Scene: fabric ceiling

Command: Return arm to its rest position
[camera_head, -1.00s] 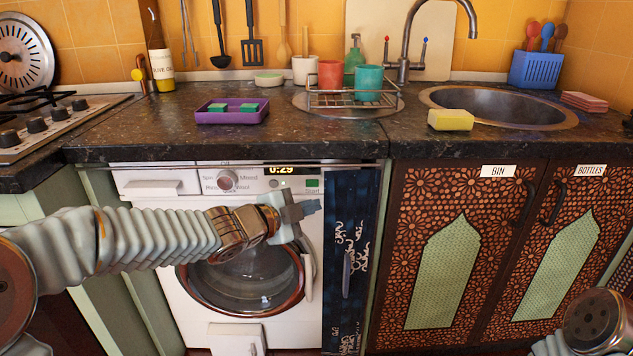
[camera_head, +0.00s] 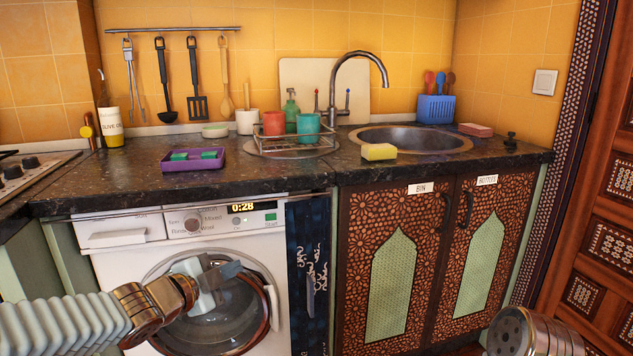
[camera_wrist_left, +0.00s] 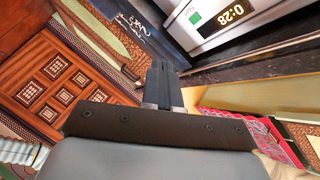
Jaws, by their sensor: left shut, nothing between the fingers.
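My left arm comes in from the lower left in the head view. Its gripper (camera_head: 226,271) is in front of the washing machine (camera_head: 119,264), over its round door. The fingers are shut with nothing between them. In the left wrist view the shut gripper (camera_wrist_left: 163,72) points up the picture, and the washer's display (camera_wrist_left: 231,14) shows at the top right. Part of my right arm (camera_head: 532,333) shows at the lower right, but its gripper is out of view.
A dark worktop (camera_head: 262,183) runs above the washer, with a purple tray (camera_head: 193,165), a dish rack (camera_head: 291,146), a yellow sponge (camera_head: 379,152) and a sink (camera_head: 412,138). Patterned cupboard doors (camera_head: 352,283) are right of the washer. A carved wooden door (camera_head: 590,238) stands at far right.

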